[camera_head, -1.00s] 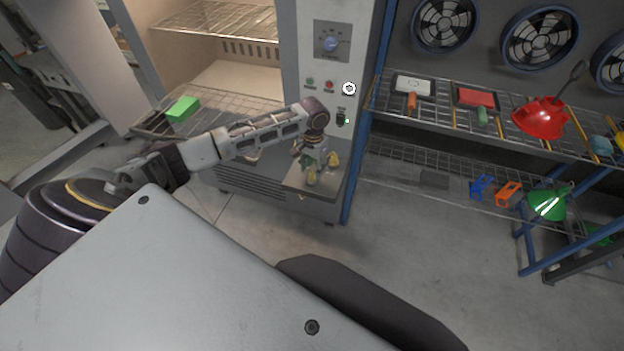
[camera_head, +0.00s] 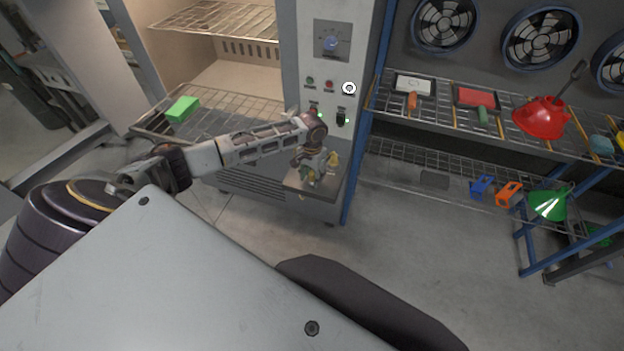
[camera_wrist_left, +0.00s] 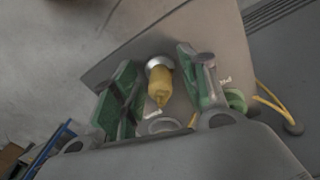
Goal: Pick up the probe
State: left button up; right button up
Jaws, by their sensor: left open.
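The probe (camera_wrist_left: 160,82) looks like a yellow handle with a round silver end, in the middle of the left wrist view. It is over a small grey shelf (camera_wrist_left: 205,38) on the front of the oven-like cabinet. My left gripper (camera_wrist_left: 158,90) is open, with one green-padded finger on each side of the probe. I see gaps between the probe and both fingers. In the head view my left gripper (camera_head: 312,172) is over the same small shelf, and its fingers and the probe are hard to tell apart. My right gripper is not in view.
A yellow cable (camera_wrist_left: 268,103) is right of the gripper in the wrist view. The cabinet's control panel (camera_head: 331,75) rises behind the arm. A green block (camera_head: 182,109) lies on the cabinet's wire rack. A blue-framed shelf (camera_head: 349,190) stands at right. Open floor lies in front.

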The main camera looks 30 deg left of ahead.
aim_at(312, 172)
pick_arm(q)
grip_shut()
dwell(0.3)
jog(key=shift+r, duration=0.1)
jog(key=shift+r+p, duration=0.4)
jog(key=shift+r, duration=4.55)
